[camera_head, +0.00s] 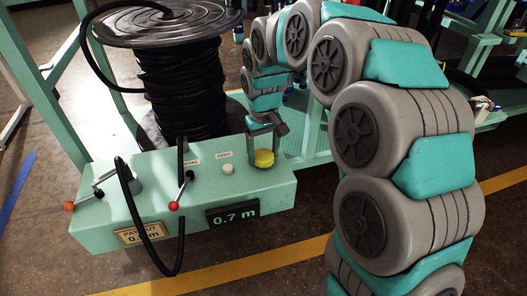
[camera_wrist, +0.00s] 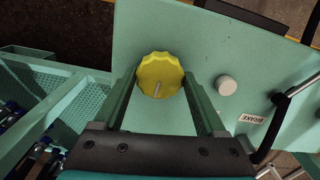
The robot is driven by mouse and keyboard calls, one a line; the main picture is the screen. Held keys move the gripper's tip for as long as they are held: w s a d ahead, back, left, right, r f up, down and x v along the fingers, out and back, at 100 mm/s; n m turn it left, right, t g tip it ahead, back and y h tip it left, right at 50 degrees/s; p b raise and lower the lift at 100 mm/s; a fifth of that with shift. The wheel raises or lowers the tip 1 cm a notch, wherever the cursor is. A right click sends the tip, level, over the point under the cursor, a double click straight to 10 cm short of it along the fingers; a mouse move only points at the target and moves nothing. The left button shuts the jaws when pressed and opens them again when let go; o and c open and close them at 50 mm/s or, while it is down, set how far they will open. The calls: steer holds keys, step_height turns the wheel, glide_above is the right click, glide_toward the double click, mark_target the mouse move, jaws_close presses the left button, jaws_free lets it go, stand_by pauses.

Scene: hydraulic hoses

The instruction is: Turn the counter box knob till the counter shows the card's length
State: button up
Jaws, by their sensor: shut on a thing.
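The yellow knob (camera_head: 264,158) stands on top of the green counter box (camera_head: 230,185), at its right end. My gripper (camera_head: 263,143) reaches down over it. In the wrist view the lobed knob (camera_wrist: 160,75) sits between my two fingers, which are shut on it; a pale pointer mark on it points toward the wrist.
A white button (camera_head: 228,169) labelled ZERO stands left of the knob. A black hose reel (camera_head: 180,85) stands behind, with hose looping over the box front.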

steer(key=c, duration=0.6)
steer(key=shift+r+n+p, duration=0.15)
steer(key=shift+n+p, duration=0.3)
steer(key=shift+n, duration=0.05)
steer(key=shift+c, duration=0.2)
steer(key=shift+n+p, duration=0.45)
steer(key=shift+n, duration=0.65)
steer(key=o, duration=1.3)
